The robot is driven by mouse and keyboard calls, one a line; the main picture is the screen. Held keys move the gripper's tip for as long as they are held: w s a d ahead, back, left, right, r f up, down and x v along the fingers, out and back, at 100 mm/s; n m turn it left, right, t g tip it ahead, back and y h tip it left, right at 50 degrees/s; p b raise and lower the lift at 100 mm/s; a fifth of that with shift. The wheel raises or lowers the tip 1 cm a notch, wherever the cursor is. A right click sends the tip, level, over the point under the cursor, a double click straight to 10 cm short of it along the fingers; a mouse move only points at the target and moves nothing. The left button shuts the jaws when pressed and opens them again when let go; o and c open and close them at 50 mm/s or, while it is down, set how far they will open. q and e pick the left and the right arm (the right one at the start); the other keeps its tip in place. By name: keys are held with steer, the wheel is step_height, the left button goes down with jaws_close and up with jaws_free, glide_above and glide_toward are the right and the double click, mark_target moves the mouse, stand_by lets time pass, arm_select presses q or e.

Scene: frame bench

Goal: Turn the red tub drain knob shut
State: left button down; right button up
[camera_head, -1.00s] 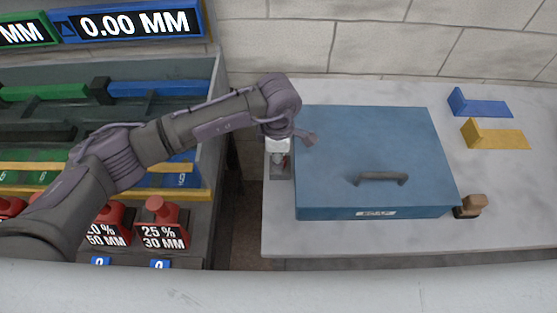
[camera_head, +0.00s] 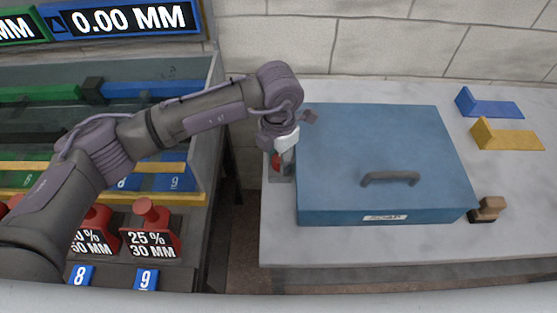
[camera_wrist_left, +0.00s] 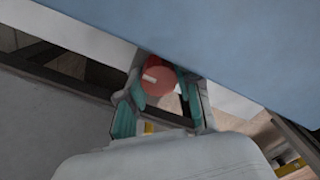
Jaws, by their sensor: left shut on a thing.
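The red drain knob (camera_wrist_left: 158,79) sits between the fingers of my left gripper (camera_wrist_left: 155,95) in the left wrist view. A pale mark shows on its face. In the head view a bit of the red knob (camera_head: 276,162) shows below my left gripper (camera_head: 284,150), at the left side of the blue tub (camera_head: 345,213). The left gripper is shut on the knob, and the fingers partly hide it. My right gripper is not in view.
The blue tub with a grey handle (camera_head: 390,177) stands on a pale bench (camera_head: 400,247). A wood-topped stamp (camera_head: 488,209), a yellow block (camera_head: 510,137) and a blue block (camera_head: 488,105) lie to its right. A rack with red weights (camera_head: 150,232) stands left, across a gap.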

arm_select(q)
steer(key=shift+n, duration=0.4)
steer(key=c, duration=0.8)
jaws_free()
